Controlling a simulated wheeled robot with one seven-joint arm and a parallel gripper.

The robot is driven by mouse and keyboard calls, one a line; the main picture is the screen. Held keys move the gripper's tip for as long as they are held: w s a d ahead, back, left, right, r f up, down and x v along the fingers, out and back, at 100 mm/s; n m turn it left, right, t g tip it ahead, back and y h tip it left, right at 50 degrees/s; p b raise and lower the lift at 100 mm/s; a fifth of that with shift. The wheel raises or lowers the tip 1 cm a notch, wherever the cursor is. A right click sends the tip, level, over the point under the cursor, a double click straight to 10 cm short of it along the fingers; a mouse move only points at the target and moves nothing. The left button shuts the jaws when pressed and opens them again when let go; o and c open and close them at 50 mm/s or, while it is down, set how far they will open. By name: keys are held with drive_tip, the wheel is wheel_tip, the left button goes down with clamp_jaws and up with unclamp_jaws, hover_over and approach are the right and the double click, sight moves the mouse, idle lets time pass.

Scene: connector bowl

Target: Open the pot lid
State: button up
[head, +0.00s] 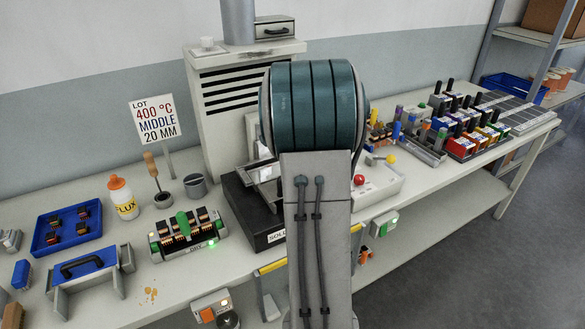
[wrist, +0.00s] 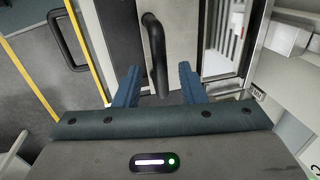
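A black bar handle (wrist: 156,45) stands on a light grey panel, probably the pot lid, in the wrist view. My gripper (wrist: 158,68) is open, with its two blue fingers apart on either side of the handle's near end. I see no clear contact between fingers and handle. In the head view the black soldering unit (head: 262,222), with a partly hidden "SOLD" label, sits at mid-bench. My own arm covers much of it, and hides the gripper and the handle there. Whether the lid is fully shut cannot be told.
A grey vented cabinet (head: 212,110) stands behind the unit. A green-lit fixture (head: 188,236) with coils is left of it, near a flux bottle (head: 123,200). A box with a red button (head: 378,183) is to the right. A yellow strip (wrist: 75,30) runs along the left in the wrist view.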

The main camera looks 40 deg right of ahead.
drive_tip(key=shift+a, duration=0.1)
wheel_tip(320, 180, up, 14)
drive_tip(key=s, duration=0.2)
drive_tip(key=shift+s+a+f, duration=0.15)
drive_tip(key=shift+s+f, duration=0.1)
drive_tip(key=shift+s, duration=0.1)
idle(0.4)
drive_tip(key=s+a+f+n, duration=0.1)
drive_tip(key=s+a+n, duration=0.25)
drive_tip(key=a, duration=0.45)
drive_tip(key=s+a+f+n, duration=0.1)
drive_tip(key=s+a+n, duration=0.1)
drive_tip(key=a+n, duration=0.4)
drive_tip(key=s+a+f+n, duration=0.8)
drive_tip(key=s+a+n, duration=0.2)
drive_tip(key=s+a, duration=0.2)
drive_tip(key=shift+s+a+t, duration=0.25)
drive_tip(key=shift+a+t, duration=0.15)
drive_tip(key=shift+a, duration=0.05)
